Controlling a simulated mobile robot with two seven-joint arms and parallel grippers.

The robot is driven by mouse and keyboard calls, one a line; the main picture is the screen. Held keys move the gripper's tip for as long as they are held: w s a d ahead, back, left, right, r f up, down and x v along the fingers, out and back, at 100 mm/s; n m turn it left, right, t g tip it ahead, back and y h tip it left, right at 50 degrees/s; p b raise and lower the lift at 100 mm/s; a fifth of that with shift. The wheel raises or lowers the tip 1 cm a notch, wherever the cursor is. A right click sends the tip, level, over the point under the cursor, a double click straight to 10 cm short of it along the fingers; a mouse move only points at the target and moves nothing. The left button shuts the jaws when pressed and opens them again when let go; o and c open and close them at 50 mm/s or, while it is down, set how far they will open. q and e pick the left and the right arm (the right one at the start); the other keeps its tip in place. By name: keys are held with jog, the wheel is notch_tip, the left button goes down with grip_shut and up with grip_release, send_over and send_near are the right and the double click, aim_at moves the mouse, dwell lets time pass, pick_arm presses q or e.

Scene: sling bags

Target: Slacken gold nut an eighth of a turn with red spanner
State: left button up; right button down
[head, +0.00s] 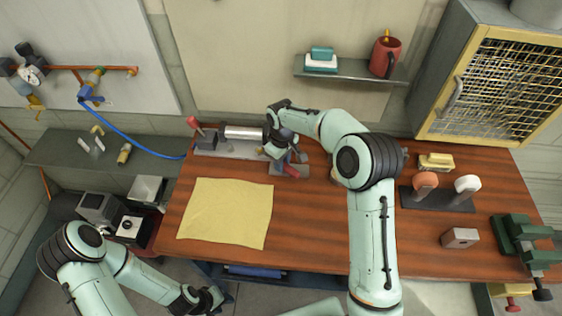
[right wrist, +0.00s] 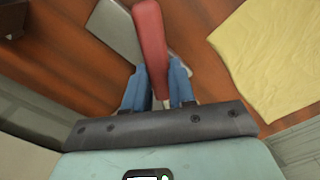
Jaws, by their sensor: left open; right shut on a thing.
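My right gripper (head: 283,153) is low over the back middle of the bench. In the right wrist view its blue fingers (right wrist: 160,88) are shut on a long red handle, which I take to be the red spanner (right wrist: 150,40). A bit of red also shows under the gripper in the head view (head: 291,171). The spanner's working end cannot be made out. I cannot make out the gold nut; my right gripper and arm cover part of this area. My left gripper (head: 212,299) is open and empty, low in front of the bench's front edge.
A silver cylinder on a grey fixture (head: 243,132) stands left of my right gripper. A grey plate (right wrist: 113,30) lies under the red handle. A yellow cloth (head: 226,213) covers the bench's front left. A rack (head: 437,199) and green vise (head: 524,240) stand at right.

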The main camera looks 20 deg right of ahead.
jog(key=shift+w, duration=0.1)
jog(key=shift+w+d+r+n, duration=0.1)
jog(key=shift+w+d+n, duration=0.5)
jog(key=shift+d+n, duration=0.45)
jog(key=shift+a, duration=0.2)
jog(key=shift+w+d+n, duration=0.4)
jog(key=shift+w+n, duration=0.05)
jog(key=shift+n, duration=0.4)
jog(key=shift+w+d+n, duration=0.25)
jog(key=shift+w+n, duration=0.15)
jog(key=shift+n, duration=0.1)
jog(key=shift+w+d+n, duration=0.25)
jog(key=shift+w+n, duration=0.2)
jog(key=shift+n, duration=0.15)
jog(key=shift+w+d+n, duration=0.25)
jog(key=shift+w+n, duration=0.2)
jog(key=shift+n, duration=0.15)
jog(key=shift+s, duration=0.1)
jog(key=shift+s+a+m, duration=0.1)
jog(key=shift+s+m, duration=0.1)
jog(key=shift+m, duration=0.1)
